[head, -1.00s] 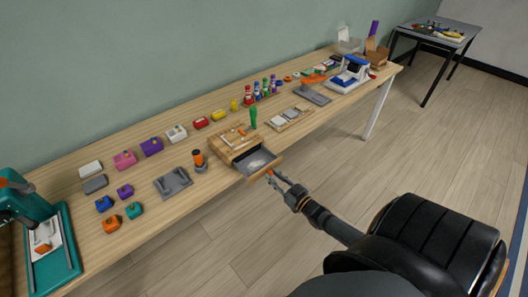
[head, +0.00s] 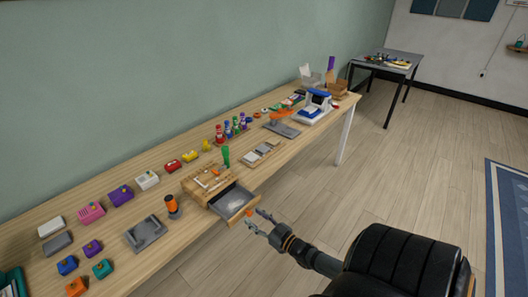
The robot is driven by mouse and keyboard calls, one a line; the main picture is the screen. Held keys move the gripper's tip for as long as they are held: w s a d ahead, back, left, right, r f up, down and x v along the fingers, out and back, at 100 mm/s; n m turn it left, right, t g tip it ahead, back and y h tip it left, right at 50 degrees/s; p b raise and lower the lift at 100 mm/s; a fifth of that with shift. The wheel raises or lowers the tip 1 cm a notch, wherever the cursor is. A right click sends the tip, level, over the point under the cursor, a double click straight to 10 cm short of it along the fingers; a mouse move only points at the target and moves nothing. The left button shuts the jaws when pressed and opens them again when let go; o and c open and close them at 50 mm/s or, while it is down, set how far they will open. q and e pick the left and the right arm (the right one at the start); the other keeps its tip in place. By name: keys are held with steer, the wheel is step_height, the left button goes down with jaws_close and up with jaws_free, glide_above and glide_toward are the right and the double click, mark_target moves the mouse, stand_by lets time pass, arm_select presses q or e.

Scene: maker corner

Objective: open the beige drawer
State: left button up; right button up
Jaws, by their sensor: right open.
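The beige drawer (head: 239,207) belongs to a small wooden box (head: 204,182) on the long table. It stands pulled out toward me past the table's front edge, and its grey inside shows. An orange knob (head: 249,212) sits on its front. My right gripper (head: 255,219) is open, with its fingertips just in front of the drawer front, close to the knob. I cannot tell whether a fingertip touches the knob. My left gripper is not in view.
On the table (head: 190,231), a grey fixture (head: 146,234) and a black-and-orange cylinder (head: 173,207) stand left of the box. A tray of grey blocks (head: 262,152) lies to its right. A green tool (head: 226,156) stands at the box. The floor in front is clear.

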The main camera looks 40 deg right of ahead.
steer(key=s, duration=1.1)
steer(key=shift+d, duration=0.4)
steer(key=s+d+f+m+g+h, duration=0.15)
steer(key=s+f+g, duration=0.25)
steer(key=f, duration=0.8)
steer(key=s+a+f+n+g+h, duration=0.15)
steer(key=s+f+g, duration=0.25)
steer(key=f, duration=0.7)
steer(key=s+a+f+g, duration=0.4)
steer(key=s+a+f, duration=0.1)
steer(key=s+f, duration=0.2)
steer(key=s+a+f+g+y, duration=0.1)
steer(key=s+a+f+g, duration=0.3)
steer(key=s, duration=0.6)
step_height(320, 180, down, 3)
steer(key=shift+a+f+g, duration=0.1)
steer(key=shift+a+g, duration=0.3)
steer(key=shift+a, duration=0.6)
steer(key=shift+m, duration=0.3)
